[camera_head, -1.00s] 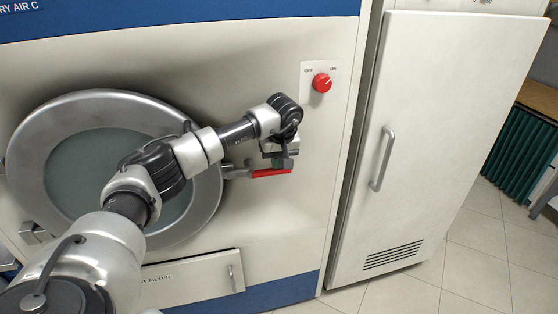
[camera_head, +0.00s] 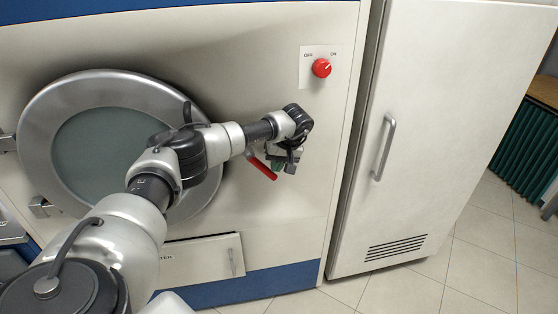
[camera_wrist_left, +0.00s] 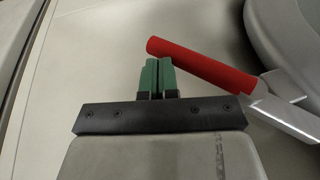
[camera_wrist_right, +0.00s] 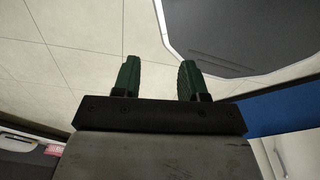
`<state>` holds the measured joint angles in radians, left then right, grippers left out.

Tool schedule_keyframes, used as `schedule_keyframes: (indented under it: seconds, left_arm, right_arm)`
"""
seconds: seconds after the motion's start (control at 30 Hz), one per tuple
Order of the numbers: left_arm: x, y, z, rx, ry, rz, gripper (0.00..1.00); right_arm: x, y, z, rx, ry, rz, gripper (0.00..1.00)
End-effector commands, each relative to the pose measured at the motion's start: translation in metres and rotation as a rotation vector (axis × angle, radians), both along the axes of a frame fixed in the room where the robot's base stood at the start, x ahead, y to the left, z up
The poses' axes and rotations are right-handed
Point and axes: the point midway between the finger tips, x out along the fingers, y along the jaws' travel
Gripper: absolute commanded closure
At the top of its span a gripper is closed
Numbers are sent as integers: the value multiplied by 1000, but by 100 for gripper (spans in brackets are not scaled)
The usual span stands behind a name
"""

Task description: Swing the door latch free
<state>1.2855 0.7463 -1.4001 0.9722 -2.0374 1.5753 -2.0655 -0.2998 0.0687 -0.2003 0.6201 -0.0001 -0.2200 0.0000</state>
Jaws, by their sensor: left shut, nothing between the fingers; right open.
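The door latch has a red handle (camera_head: 262,168) on the right side of the round machine door (camera_head: 42,112). The red handle slants down to the right in the head view. My left gripper (camera_head: 278,164) is at the handle, partly hidden by its own wrist. In the left wrist view its green fingers (camera_wrist_left: 157,78) are shut with nothing between them, beside the red grip (camera_wrist_left: 205,63). I cannot tell if they touch it. A metal lever (camera_wrist_left: 285,108) joins the grip near the door ring (camera_wrist_left: 285,35). My right gripper (camera_wrist_right: 160,80) is open and empty.
A red dial (camera_head: 321,68) sits on the panel above right of the latch. A low filter drawer (camera_head: 200,258) is below the door. A tall white cabinet (camera_head: 430,130) with a handle stands to the right. Tiled floor (camera_head: 470,265) is clear in front of it.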

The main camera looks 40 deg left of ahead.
Motion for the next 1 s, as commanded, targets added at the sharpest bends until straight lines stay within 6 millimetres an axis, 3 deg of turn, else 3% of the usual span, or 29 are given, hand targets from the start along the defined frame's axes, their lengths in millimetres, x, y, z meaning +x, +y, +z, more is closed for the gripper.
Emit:
schedule_keyframes:
  seconds: [0.5, 1.0]
  left_arm:
    - [-18, 15, -31, 106, 125, -1, 100]
    - [-29, 25, -39, 253, 297, 0, 100]
  right_arm:
    - [0, -9, -12, -12, 1, 4, 57]
    - [0, -11, -19, -14, 0, 4, 57]
